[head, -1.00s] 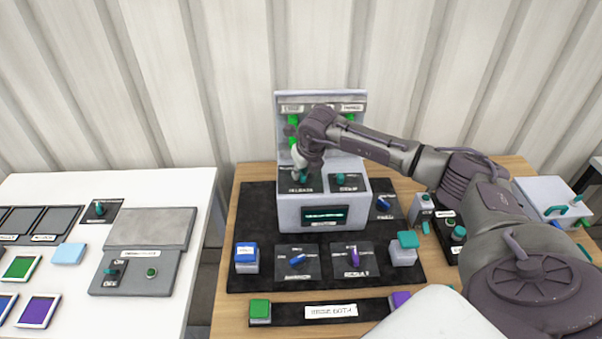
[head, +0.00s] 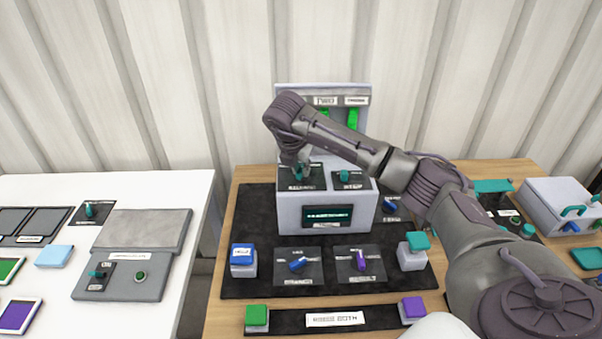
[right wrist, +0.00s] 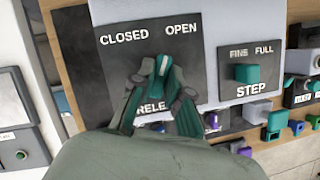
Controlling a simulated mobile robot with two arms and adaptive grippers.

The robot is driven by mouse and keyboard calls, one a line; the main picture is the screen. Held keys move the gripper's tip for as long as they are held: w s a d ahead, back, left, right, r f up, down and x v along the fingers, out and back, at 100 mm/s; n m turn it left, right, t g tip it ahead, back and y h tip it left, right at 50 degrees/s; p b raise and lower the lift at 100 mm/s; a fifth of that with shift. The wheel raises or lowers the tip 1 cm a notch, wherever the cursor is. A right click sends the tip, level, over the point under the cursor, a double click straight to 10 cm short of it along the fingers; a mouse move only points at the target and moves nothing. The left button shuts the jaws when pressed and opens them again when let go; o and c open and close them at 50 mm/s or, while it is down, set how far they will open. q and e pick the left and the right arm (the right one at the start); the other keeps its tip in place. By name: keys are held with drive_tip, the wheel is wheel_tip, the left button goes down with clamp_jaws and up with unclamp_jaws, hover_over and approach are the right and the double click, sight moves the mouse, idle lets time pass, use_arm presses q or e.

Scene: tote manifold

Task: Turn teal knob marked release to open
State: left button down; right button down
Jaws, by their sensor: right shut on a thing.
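The teal release knob (head: 299,172) sits on a black plate on top of the grey box (head: 288,212), at the left. In the right wrist view the same knob (right wrist: 162,66) stands between the words CLOSED and OPEN, its pale-marked end up in the picture. Its label RELEASE is partly covered by my fingers. My right gripper (right wrist: 160,88) is shut on the knob, with a finger on each side. In the head view my right gripper (head: 300,162) reaches down onto it from above. My left gripper is not in view.
A teal STEP knob (right wrist: 246,74) is close beside, on the same box top. Behind stands an upright panel with green pieces (head: 352,118). Several knobs and buttons lie in front on a black mat (head: 330,285). A white table (head: 190,200) is at the left.

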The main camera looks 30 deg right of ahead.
drive_tip(key=shift+w+m+g+b, duration=0.1)
drive_tip(key=shift+m+g+b, duration=0.35)
drive_tip(key=shift+m, duration=0.55)
drive_tip(key=c, duration=1.1)
unclamp_jaws()
drive_tip(key=shift+c, duration=0.2)
drive_tip(key=v, duration=1.2)
drive_tip(key=shift+a, duration=0.15)
